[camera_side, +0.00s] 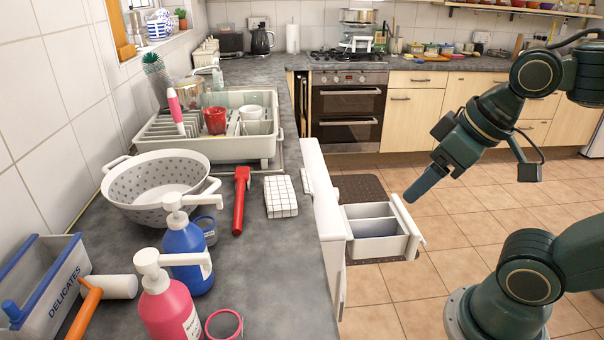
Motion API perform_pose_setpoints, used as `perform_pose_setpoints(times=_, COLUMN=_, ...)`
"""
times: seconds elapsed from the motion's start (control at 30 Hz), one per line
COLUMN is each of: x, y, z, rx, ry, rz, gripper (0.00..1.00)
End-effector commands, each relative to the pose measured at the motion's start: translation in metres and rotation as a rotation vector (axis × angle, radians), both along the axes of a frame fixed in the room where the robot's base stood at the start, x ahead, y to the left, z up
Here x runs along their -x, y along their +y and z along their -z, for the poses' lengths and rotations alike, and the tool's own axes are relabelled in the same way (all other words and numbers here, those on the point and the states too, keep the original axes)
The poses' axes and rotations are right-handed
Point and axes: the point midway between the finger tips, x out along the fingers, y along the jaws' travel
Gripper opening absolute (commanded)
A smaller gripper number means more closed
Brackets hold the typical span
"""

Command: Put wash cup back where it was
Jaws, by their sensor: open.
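Several cups show, and I cannot tell which is the wash cup. A red cup (215,120) and a white cup (251,113) are in the white dish rack (262,148). A pink-red cup (224,325) stands at the front of the counter beside the pink soap bottle (168,308). A blue-grey cup (207,229) is partly hidden behind the blue soap bottle (187,256). My gripper (411,197) is open, off the counter to the right, pointing down and left above the open drawer's right end, away from all the cups.
An open white drawer (415,238) juts out from the counter front. On the grey counter are a white colander (150,205), a red-handled tool (240,200), a checked cloth (281,196) and a grey caddy (68,278). Counter space is clear right of the bottles.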

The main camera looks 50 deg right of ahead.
Motion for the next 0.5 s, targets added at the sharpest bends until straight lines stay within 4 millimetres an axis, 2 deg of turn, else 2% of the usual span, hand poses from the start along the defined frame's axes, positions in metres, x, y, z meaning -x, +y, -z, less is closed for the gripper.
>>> perform_pose_setpoints(times=0.27, x=-0.005, y=0.002, z=-0.001, rx=-0.013, ry=0.003, rz=0.011, gripper=0.7)
perform_pose_setpoints(times=0.5, x=-0.033, y=0.012, z=-0.003, rx=-0.099, ry=0.02, rz=0.083, gripper=0.7)
